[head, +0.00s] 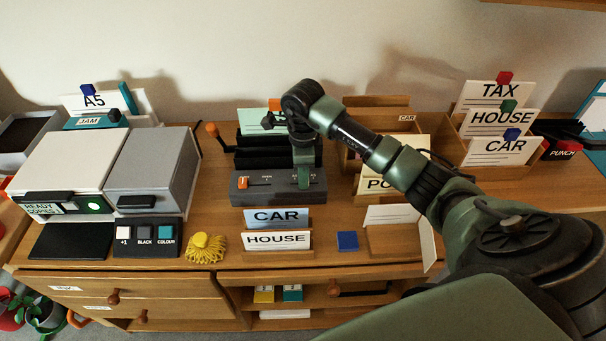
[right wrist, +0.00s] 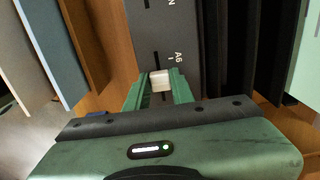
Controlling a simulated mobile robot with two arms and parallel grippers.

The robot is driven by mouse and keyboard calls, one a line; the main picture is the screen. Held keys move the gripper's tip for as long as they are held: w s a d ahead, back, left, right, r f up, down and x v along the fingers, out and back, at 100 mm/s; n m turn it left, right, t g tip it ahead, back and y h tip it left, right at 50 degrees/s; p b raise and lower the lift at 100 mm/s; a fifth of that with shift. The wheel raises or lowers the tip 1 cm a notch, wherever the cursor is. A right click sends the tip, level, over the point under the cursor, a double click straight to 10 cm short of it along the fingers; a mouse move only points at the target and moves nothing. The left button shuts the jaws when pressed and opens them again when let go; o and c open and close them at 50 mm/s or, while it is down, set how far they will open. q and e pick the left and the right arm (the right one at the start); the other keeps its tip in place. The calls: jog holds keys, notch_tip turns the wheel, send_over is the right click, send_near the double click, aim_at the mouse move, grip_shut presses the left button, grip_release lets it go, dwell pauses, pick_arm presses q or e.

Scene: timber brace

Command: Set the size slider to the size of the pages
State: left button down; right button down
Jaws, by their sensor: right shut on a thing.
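The size slider's pale knob (right wrist: 160,80) sits in a dark slot on a grey device (right wrist: 165,30), beside the label A6 (right wrist: 178,57). My right gripper (right wrist: 158,90) is shut on the knob, its green fingers on either side of it. In the head view my right gripper (head: 303,183) reaches down to the right part of the grey device (head: 265,195), hiding the knob and most of its size marks. An orange lever (head: 243,183) marked OPEN is at the device's left. My left gripper is not in view.
Black slots (head: 255,150) stand behind the device, with an orange-knobbed crank (head: 212,130) beside them. CAR (head: 277,218) and HOUSE (head: 277,240) cards stand in front. A copier (head: 75,175) and a yellow tassel (head: 205,248) are left; a blue square (head: 347,240) is right.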

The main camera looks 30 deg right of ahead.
aim_at(315, 183)
jog(key=shift+d, duration=0.1)
dwell(0.4)
jog(key=shift+s+d, duration=0.35)
jog(key=shift+d, duration=0.25)
jog(key=shift+s+d, duration=0.35)
jog(key=shift+d, duration=0.2)
jog(key=c, duration=1.5)
grip_release()
jog(key=o, duration=0.3)
jog(key=shift+s+d, duration=0.1)
